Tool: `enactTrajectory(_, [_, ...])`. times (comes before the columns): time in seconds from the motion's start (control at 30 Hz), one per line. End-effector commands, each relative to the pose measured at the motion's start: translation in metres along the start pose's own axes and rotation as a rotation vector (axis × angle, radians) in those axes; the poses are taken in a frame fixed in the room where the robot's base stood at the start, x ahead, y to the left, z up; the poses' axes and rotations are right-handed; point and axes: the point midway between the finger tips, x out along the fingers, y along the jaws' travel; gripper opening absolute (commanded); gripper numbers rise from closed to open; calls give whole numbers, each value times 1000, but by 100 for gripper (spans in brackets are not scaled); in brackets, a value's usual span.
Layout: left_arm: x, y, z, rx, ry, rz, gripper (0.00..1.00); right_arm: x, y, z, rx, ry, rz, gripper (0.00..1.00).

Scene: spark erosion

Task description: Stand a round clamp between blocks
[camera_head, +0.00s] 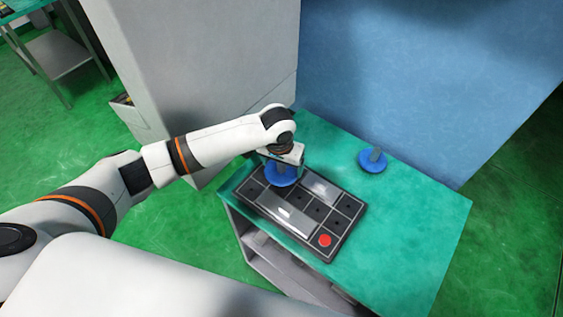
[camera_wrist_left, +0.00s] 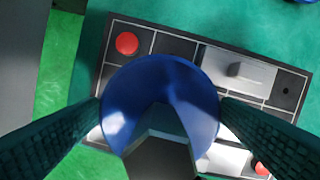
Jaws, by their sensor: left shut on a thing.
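A blue round clamp (camera_head: 280,176) with a grey post is between the fingers of my left gripper (camera_head: 283,164). In the left wrist view the clamp (camera_wrist_left: 160,80) is a blue disc, gripped between two dark ridged fingers. It is over the far-left part of a dark board (camera_head: 334,248); whether it touches the board I cannot tell. Two pale metal blocks lie on the board, one at the back (camera_head: 320,187) and one at the front (camera_head: 283,213). A second blue round clamp (camera_head: 372,162) stands on the table behind the board. My right gripper is not in view.
The board lies on a green-topped table (camera_head: 420,220) and has white-lined cells and a red round piece (camera_head: 325,240). A grey cabinet (camera_head: 205,70) and a blue wall (camera_head: 410,80) stand behind. The table's right side is clear.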

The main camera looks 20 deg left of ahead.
Motion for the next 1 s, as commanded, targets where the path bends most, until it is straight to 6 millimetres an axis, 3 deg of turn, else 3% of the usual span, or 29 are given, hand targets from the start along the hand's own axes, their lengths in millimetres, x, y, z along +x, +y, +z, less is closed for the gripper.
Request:
enactTrajectory(0.6, [45,0,-6,0,-3,-1,45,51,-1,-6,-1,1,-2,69])
enactTrajectory(1.0, [57,0,-8,-1,-2,-1,45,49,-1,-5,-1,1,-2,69])
